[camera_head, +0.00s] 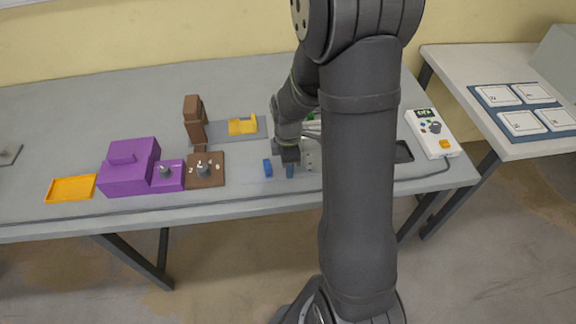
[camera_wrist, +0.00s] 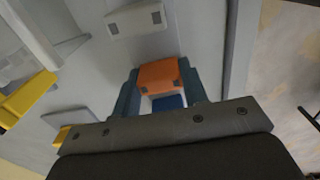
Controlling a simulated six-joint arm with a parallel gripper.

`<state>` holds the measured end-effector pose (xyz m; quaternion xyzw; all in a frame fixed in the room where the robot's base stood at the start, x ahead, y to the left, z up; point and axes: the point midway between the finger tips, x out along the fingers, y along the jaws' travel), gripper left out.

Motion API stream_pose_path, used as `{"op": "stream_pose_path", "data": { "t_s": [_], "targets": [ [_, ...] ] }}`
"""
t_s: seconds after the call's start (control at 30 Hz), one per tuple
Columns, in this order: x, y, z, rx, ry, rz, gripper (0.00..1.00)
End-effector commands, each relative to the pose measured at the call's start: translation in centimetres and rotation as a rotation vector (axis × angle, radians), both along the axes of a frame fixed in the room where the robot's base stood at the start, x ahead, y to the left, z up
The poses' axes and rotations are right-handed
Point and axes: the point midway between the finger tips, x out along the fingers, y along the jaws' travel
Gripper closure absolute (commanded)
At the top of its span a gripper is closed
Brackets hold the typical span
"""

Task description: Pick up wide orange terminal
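The wide orange terminal (camera_wrist: 160,75) shows in the wrist view as an orange block between the two dark teal fingertips of my gripper (camera_wrist: 158,82). One finger lies along each side of it, with almost no gap visible. The frames do not show whether the fingers grip it or only stand around it. In the head view my gripper (camera_head: 290,167) is low over the table, right of a small blue block (camera_head: 268,168). The orange terminal is hidden there behind my gripper.
The blue block (camera_wrist: 169,102) is close beside the orange terminal. A white block (camera_wrist: 135,18) lies on the other side. Left are a brown block (camera_head: 206,176), a purple fixture (camera_head: 130,172) and an orange tray (camera_head: 72,189). A yellow part (camera_head: 242,126) stands behind.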

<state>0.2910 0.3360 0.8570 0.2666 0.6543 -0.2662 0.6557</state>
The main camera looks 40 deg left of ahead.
Motion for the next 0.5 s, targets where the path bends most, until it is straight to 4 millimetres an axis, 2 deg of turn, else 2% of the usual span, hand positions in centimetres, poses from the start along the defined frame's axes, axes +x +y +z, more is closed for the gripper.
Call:
{"op": "stream_pose_path", "data": {
  "t_s": [0.03, 0.1, 0.5],
  "targets": [
    [0.01, 0.01, 0.01, 0.000, 0.000, 0.000, 0.74],
    [0.01, 0.01, 0.01, 0.000, 0.000, 0.000, 0.82],
    [0.02, 0.04, 0.70, 0.001, -0.001, 0.000, 0.83]
  ]
}}
